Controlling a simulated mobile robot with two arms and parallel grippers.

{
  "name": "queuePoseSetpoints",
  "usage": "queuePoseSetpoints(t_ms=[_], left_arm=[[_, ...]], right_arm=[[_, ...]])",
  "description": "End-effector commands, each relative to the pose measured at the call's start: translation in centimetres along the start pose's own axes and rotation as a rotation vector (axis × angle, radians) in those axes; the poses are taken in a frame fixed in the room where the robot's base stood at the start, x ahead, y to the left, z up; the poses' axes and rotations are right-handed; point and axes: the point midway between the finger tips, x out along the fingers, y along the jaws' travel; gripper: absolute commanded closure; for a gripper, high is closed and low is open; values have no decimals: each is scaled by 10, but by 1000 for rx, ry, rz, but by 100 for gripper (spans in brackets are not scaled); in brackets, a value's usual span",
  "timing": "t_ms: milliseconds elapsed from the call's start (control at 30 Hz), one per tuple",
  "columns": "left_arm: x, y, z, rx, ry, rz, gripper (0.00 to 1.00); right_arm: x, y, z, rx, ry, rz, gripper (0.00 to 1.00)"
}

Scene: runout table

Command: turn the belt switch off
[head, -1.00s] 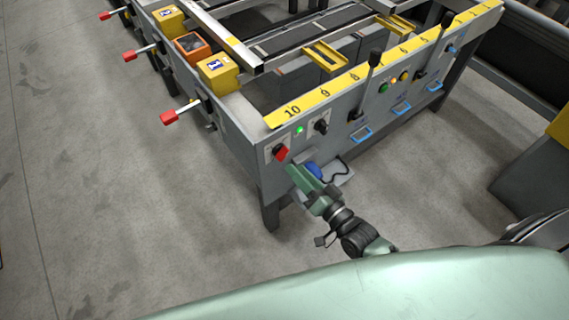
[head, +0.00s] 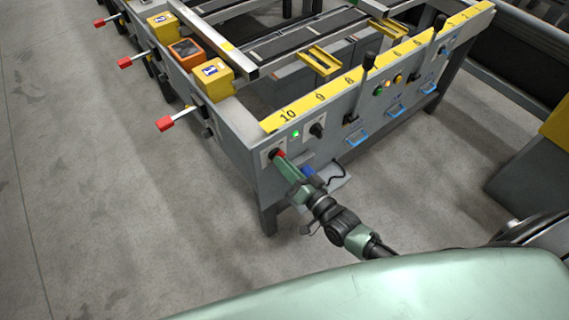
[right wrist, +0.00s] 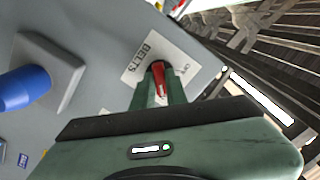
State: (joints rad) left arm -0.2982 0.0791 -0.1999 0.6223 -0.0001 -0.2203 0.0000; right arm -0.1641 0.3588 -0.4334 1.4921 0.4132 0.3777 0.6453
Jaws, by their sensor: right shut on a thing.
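The belt switch is a red knob (head: 279,154) on a pale plate at the left end of the grey front panel. In the right wrist view the red knob (right wrist: 159,76) sits on a white label (right wrist: 133,68) reading "BELTS", with part of the label's lettering covered. My right gripper (head: 281,160) reaches the panel and is shut on the knob. In the right wrist view its green fingers (right wrist: 159,90) stand on both sides of the knob. My left gripper is not in view.
A green lamp (head: 296,134) is lit beside a black knob (head: 317,130). A blue plug-like part (right wrist: 24,82) sticks out from the panel near my gripper. Red-tipped levers (head: 165,124) stick out on the table's left side. The floor at left is clear.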

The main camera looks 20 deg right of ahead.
Motion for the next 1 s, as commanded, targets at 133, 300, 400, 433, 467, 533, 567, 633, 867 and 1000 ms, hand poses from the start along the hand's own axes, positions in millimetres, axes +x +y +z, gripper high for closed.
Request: queuePoseSetpoints(t_ms=[133,300,400,433,467,533,567,633,867,1000], left_arm=[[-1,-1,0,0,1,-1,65],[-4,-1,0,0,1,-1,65],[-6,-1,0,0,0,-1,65],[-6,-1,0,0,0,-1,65],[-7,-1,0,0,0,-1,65],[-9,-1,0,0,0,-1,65],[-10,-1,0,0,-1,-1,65],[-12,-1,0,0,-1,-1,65],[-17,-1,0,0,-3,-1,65],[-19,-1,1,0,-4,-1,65]], right_arm=[[0,0,0,-18,0,0,100],[0,0,-1,-82,0,1,100],[0,0,-1,-146,1,1,100],[0,0,-1,-168,1,1,100],[0,0,-1,-192,1,1,100],[0,0,-1,-252,1,1,100],[0,0,-1,-278,1,2,100],[0,0,-1,-345,0,2,100],[0,0,-1,-565,0,2,100],[0,1,-1,-699,1,2,100]])
